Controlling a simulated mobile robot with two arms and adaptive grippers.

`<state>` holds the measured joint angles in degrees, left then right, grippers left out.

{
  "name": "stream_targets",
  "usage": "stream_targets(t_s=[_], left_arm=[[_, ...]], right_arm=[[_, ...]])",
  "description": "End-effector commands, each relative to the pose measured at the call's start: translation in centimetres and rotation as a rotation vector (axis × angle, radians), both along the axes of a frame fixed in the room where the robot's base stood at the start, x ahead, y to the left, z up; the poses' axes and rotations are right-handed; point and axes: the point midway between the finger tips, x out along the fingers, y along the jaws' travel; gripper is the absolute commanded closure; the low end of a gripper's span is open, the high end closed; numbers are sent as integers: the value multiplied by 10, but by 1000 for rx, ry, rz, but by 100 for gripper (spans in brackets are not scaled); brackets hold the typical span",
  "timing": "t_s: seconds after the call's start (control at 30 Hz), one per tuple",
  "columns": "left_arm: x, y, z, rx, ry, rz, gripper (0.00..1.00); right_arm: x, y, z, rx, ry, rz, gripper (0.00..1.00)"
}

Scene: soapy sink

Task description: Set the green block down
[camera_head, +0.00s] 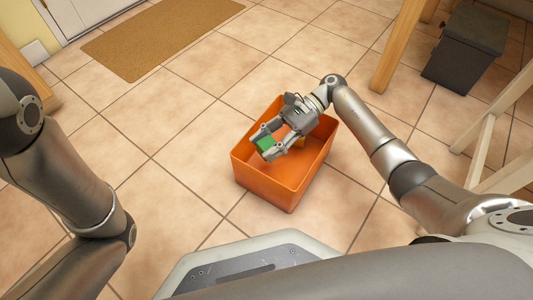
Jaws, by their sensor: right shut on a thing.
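The green block (265,144) is between the fingers of my right gripper (264,144), which is shut on it. The gripper hangs over the orange bin (270,185), with the block over the left part of the opening. I cannot tell how high the block is above the bin floor.
The bin stands on a tiled floor (160,140) that is clear to its left. A brown mat (165,35) lies at the back left. A dark grey box (465,50) and wooden legs (398,50) stand at the right.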

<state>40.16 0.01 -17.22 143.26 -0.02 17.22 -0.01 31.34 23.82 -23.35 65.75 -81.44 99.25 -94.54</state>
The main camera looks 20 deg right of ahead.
Motion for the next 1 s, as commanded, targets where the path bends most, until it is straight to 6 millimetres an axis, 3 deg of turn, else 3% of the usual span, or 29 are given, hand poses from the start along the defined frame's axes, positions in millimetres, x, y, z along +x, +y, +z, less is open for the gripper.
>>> stream_targets(t_s=[0.33, 1.0], left_arm=[[0, 0, -27, 0, -1, 0, 60], [0, 0, -26, 0, 2, 0, 60]], right_arm=[[5, 1, -36, 2, 2, 0, 84], [5, 1, -47, 0, 1, -1, 84]])
